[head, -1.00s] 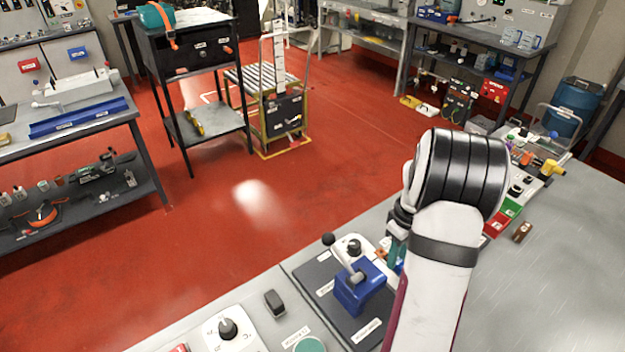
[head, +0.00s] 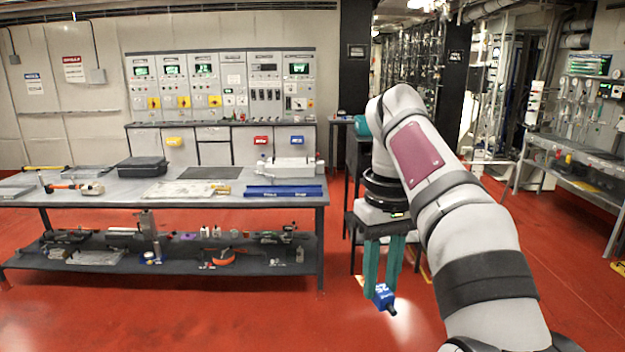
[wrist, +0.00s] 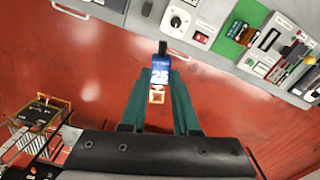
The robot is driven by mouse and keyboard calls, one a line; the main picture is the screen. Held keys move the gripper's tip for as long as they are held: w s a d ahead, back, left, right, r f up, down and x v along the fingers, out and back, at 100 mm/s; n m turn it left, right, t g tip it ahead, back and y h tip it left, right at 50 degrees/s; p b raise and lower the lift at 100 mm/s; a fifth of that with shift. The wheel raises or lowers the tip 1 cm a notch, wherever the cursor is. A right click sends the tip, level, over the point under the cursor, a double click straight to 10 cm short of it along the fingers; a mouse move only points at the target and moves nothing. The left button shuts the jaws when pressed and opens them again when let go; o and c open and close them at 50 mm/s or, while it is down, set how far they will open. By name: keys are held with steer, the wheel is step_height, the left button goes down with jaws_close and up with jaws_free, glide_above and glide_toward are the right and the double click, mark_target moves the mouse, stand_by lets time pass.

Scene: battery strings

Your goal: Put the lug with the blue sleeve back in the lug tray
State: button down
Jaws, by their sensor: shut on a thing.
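The lug with the blue sleeve (head: 384,297) is held at the tips of my gripper (head: 382,284). Its sleeve shows the number 25 in the wrist view (wrist: 160,76), with a dark end pointing away and a copper-coloured part (wrist: 156,96) between the fingers. My gripper's teal fingers (wrist: 160,84) are shut on it. They point down over the red floor, clear of any surface. I cannot tell for sure which tray is the lug tray; a long blue tray (head: 284,191) lies at the right end of the left workbench.
The workbench (head: 110,192) also carries a black case (head: 142,166), a flat pale tray (head: 187,190) and tools. A dark stand (head: 351,222) is behind my gripper. In the wrist view, a grey bench (wrist: 215,45) with devices lies beyond the lug. Red floor is open between.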

steer(key=s+f+m, duration=0.3)
steer(key=s+f, duration=0.3)
steer(key=f, duration=0.5)
steer(key=d+f, duration=0.3)
steer(key=d, duration=0.8)
steer(key=d+f, duration=0.3)
steer(key=d, duration=0.9)
steer(key=s+d+f, duration=0.4)
steer(key=s+d, duration=0.7)
steer(key=s+d+f, duration=0.4)
steer(key=s+d, duration=0.7)
steer(key=w+f, duration=1)
steer(key=w, duration=0.1)
steer(key=shift+w+d+f, duration=0.15)
steer(key=shift+d+f, duration=0.15)
steer(key=shift+f, duration=0.3)
